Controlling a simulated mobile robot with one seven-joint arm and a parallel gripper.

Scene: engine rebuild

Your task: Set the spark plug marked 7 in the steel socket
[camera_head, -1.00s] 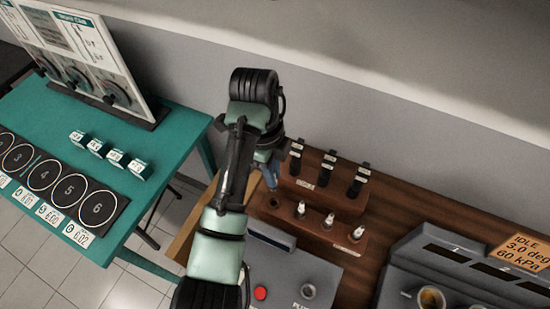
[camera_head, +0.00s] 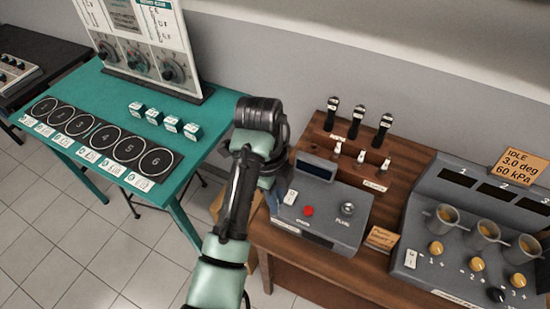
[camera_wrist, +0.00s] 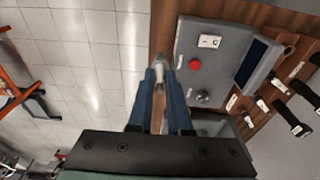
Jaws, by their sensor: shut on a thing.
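My gripper (camera_wrist: 160,82) is shut on a small whitish spark plug (camera_wrist: 160,71), seen between the blue fingertips in the wrist view. Its mark cannot be read. In the head view my arm hides most of the gripper, left of the grey tester box (camera_head: 318,211). The steel socket (camera_head: 348,208) is a round metal ring on the box's top, by the label PLUG. It also shows in the wrist view (camera_wrist: 203,98), right of and apart from the held plug.
A wooden rack (camera_head: 346,172) behind the box holds several white plugs and black-handled tools. A red button (camera_head: 308,211) and a switch (camera_head: 291,197) are on the box. A grey engine panel (camera_head: 455,270) stands right. The teal table (camera_head: 95,82) is left, with floor between.

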